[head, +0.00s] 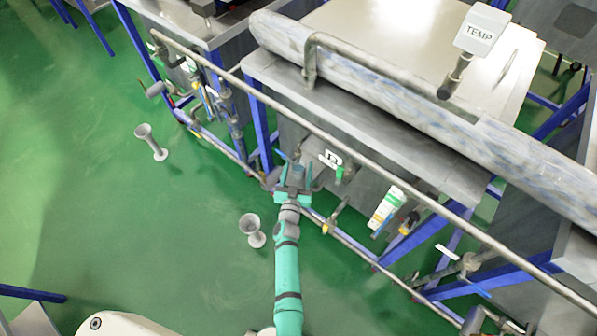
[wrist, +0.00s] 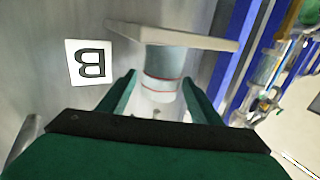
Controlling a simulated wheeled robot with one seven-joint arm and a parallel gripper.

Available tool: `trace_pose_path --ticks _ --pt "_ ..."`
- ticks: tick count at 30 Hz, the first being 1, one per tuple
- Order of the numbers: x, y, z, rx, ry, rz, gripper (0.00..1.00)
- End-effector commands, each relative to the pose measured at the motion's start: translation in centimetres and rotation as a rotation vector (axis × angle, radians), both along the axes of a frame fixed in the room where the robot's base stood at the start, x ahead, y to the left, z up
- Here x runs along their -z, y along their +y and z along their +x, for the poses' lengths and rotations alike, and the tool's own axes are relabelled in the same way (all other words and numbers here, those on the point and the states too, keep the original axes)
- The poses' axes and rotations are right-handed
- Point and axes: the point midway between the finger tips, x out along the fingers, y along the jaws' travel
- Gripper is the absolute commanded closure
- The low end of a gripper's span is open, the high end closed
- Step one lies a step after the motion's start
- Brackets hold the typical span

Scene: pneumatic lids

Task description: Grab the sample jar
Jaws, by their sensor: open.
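The sample jar (wrist: 160,86) is a pale, see-through cylinder with thin red rings, sitting against the underside of a beige plate (wrist: 172,36) in the wrist view. My gripper (wrist: 160,80) is open, with one green finger on each side of the jar. Small gaps seem to show between the fingers and the jar; I cannot tell whether either touches. In the head view my gripper (head: 293,182) is at the front of the grey tank, and the jar is too small there to make out clearly.
A "B" label (wrist: 90,63) is on the grey wall left of the jar. Blue frame posts (wrist: 236,60) and pipework stand to the right. A long rail (head: 350,143) crosses the tank fronts above my gripper. Two grey pedestals (head: 252,230) (head: 151,142) stand on the open green floor.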

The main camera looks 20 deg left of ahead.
Motion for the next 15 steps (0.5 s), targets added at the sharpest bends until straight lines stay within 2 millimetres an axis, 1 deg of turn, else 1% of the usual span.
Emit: trace_pose_path --ticks 1,3,10,11,12,14,15 --pt "-0.03 0.11 0.49 0.000 0.000 0.000 0.42" --pt "0.00 0.15 0.79 0.000 0.000 0.000 0.42" --pt "0.01 0.16 0.91 0.000 0.000 0.001 0.42" --pt "0.01 0.16 0.91 0.000 0.000 0.001 0.44" --pt "0.01 0.16 0.90 0.000 0.000 0.001 0.53" --pt "0.01 0.16 0.90 0.000 0.000 0.001 0.68" --pt "0.01 0.16 0.90 0.000 0.000 0.001 0.77"
